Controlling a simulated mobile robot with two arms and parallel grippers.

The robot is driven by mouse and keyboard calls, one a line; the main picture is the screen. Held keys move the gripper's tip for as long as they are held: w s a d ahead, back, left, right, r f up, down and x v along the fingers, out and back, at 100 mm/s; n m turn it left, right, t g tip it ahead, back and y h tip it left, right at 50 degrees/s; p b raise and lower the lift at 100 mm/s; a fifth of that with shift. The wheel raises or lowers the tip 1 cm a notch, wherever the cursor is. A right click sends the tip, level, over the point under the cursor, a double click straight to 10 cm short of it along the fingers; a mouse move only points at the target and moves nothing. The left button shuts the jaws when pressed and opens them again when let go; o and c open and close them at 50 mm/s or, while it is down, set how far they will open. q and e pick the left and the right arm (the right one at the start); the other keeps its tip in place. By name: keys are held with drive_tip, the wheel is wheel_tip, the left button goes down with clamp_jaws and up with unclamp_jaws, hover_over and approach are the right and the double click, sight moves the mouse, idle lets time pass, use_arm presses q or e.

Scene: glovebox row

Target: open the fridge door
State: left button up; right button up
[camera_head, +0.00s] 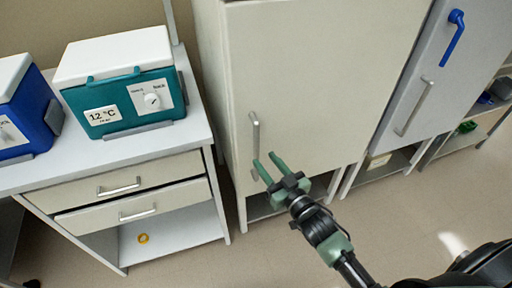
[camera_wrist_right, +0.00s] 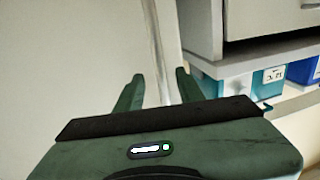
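The tall off-white fridge door (camera_head: 325,80) stands shut in the middle of the head view. Its vertical grey bar handle (camera_head: 254,130) is near the door's left edge. My right gripper (camera_head: 264,168) is at the handle's lower end, its two green fingers apart and pointing toward the door. In the right wrist view my right gripper (camera_wrist_right: 160,88) is also open, with the pale door (camera_wrist_right: 70,60) ahead and a vertical grey strip between the fingers. I cannot tell if the fingers touch the handle. My left gripper is not in view.
A drawer unit (camera_head: 135,192) stands left of the fridge, carrying a teal box (camera_head: 120,100) and a blue box (camera_head: 30,110). A grey cabinet (camera_head: 425,75) with a blue lever (camera_head: 453,38) stands to the right. The floor (camera_head: 210,268) in front is clear.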

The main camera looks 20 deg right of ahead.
sight(258, 151)
drive_tip(key=x, duration=0.5)
drive_tip(key=shift+w+a, duration=0.1)
drive_tip(key=shift+w, duration=0.15)
drive_tip(key=shift+w+a, duration=0.1)
drive_tip(key=shift+w, duration=0.25)
clamp_jaws()
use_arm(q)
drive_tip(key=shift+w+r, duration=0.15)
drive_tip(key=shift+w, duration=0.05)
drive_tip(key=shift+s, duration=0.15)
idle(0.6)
